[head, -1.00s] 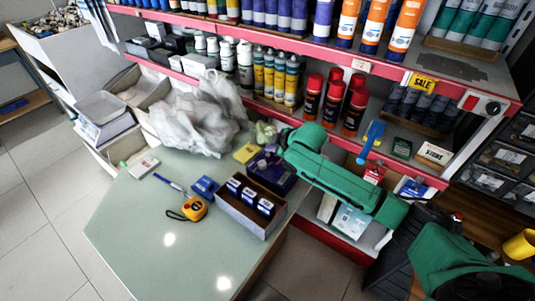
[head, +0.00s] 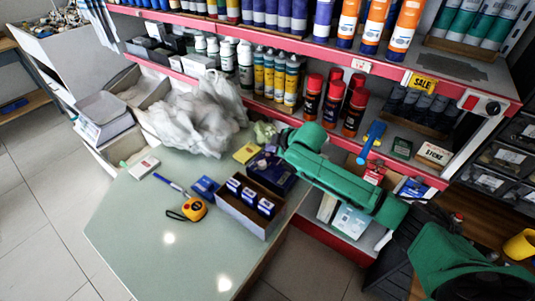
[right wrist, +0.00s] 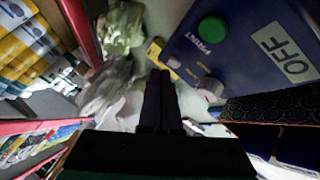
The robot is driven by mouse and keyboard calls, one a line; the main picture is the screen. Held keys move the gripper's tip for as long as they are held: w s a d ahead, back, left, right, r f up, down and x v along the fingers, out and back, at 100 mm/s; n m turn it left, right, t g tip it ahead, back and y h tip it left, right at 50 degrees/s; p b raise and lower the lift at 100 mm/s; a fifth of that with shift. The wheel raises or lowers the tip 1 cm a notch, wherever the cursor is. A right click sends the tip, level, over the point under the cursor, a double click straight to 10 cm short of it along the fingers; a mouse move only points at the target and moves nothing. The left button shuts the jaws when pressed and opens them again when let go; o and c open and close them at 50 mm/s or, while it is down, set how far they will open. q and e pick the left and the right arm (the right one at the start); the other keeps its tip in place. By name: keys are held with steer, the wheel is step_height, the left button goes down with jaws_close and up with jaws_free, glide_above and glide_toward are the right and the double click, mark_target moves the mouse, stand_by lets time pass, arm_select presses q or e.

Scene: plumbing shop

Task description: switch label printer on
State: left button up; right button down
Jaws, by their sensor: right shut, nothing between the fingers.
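The label printer is a dark blue box (head: 284,178) on the pale green counter in the head view, partly behind an open carton. In the right wrist view the printer (right wrist: 235,45) fills the upper right. It shows a green button (right wrist: 212,29) marked PRINT, a white label (right wrist: 285,52) reading OFF, and a pale rounded knob (right wrist: 210,88) near its lower edge. My right gripper (right wrist: 160,76) is shut and empty, its dark fingers pointing just left of the knob. I cannot tell whether they touch the printer. My left gripper is not in view.
The open carton (head: 236,210) of blue boxes stands in front of the printer. A yellow box (head: 246,152), white plastic bags (head: 200,118) and a yellow tape measure (head: 194,209) are nearby. Shelves of bottles and cans rise behind. The counter's front is clear.

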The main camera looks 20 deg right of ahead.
mark_target(270, 157)
steer(key=shift+f, duration=0.45)
steer(key=shift+f, duration=0.15)
steer(key=shift+r+p, duration=0.65)
steer(key=shift+p, duration=0.25)
step_height(270, 157, up, 6)
steer(key=p, duration=0.7)
steer(key=shift+a+f, duration=0.1)
